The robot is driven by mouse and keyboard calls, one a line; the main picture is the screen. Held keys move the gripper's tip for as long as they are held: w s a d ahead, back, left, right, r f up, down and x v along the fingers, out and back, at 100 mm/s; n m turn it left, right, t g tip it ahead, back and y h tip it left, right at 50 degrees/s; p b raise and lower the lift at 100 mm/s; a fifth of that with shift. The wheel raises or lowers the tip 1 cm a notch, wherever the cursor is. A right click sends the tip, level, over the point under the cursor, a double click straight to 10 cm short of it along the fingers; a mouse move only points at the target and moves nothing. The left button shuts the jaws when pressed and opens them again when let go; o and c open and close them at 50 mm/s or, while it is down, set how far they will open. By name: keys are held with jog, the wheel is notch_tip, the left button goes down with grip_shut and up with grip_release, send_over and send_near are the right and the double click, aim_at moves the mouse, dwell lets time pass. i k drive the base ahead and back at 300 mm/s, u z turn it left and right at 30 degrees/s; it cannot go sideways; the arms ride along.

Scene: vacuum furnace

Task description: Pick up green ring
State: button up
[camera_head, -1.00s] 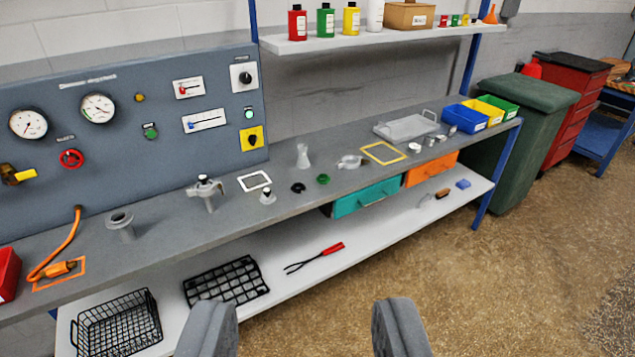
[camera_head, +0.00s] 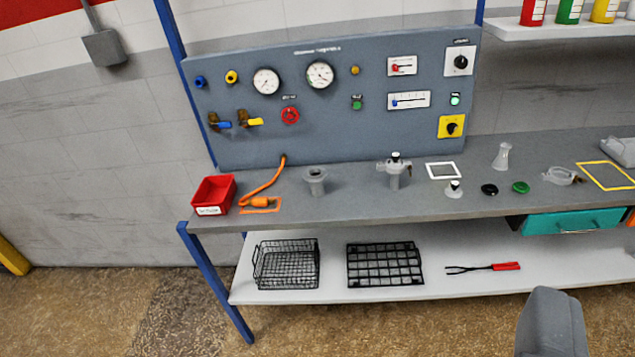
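The green ring (camera_head: 520,187) lies flat on the grey workbench, right of a black ring (camera_head: 489,189) of similar size. It is near the bench's front edge, above the teal drawer. My gripper shows only as one grey finger (camera_head: 552,325) at the bottom right, well in front of and below the green ring, apart from it. The other finger is outside the picture. Nothing is seen held, but the space between the fingers is not fully visible.
A clear flask (camera_head: 502,157) stands behind the rings and a grey clamp (camera_head: 562,176) lies to their right. A small grey fitting (camera_head: 453,190) and a valve (camera_head: 394,170) stand to the left. The teal drawer (camera_head: 573,222) hangs under the bench edge. A lower shelf holds a wire basket (camera_head: 286,264).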

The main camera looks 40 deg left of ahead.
aim_at(527, 189)
jog(key=u, duration=0.05)
jog(key=k, duration=0.35)
jog(key=u, duration=0.6)
jog(key=i, duration=2.55)
jog(key=z, duration=1.05)
jog(key=i, duration=0.5)
jog(key=z, duration=0.3)
jog(key=k, duration=0.9)
jog(key=z, duration=0.15)
